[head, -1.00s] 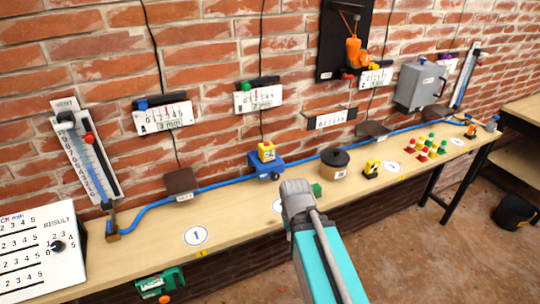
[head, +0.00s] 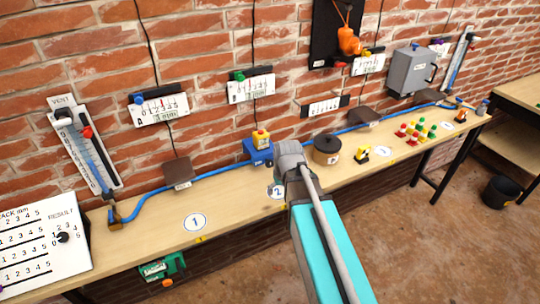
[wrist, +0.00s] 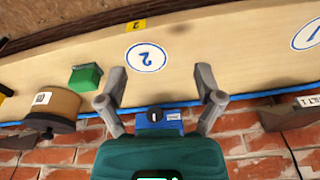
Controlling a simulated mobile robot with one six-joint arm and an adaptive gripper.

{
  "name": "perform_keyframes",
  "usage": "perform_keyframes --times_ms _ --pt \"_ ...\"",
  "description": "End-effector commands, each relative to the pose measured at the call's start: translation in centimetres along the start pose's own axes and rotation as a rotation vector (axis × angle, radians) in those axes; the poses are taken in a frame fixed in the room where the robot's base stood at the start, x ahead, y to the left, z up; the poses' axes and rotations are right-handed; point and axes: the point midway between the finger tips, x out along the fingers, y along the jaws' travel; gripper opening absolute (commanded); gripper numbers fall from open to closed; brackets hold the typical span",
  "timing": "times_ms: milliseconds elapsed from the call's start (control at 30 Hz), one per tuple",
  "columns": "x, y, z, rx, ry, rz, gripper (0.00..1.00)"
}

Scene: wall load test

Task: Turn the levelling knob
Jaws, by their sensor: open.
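A blue box (head: 256,153) with a yellow block (head: 261,138) on top stands on the bench near the wall, beside the blue hose. A round black knob with a pale mark sits on its front in the wrist view (wrist: 154,115); I take it for the levelling knob. My gripper (wrist: 160,78) is open and empty. In the wrist view its fingers spread to either side of the blue box and knob, apart from them. In the head view my gripper (head: 277,186) is just right of and in front of the box, and the knob is hard to make out there.
A green block (wrist: 86,77) and a brown drum (wrist: 52,106) stand beside the gripper. A bare stretch of bench with the disc marked 2 (wrist: 146,57) lies in front of the box. Coloured pegs (head: 419,132) stand farther right.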

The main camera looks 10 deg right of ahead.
Motion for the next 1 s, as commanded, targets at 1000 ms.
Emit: perform_keyframes --times_ms 1000 --pt "-7.0 2.5 -13.8 -0.147 0.234 -0.010 0.86"
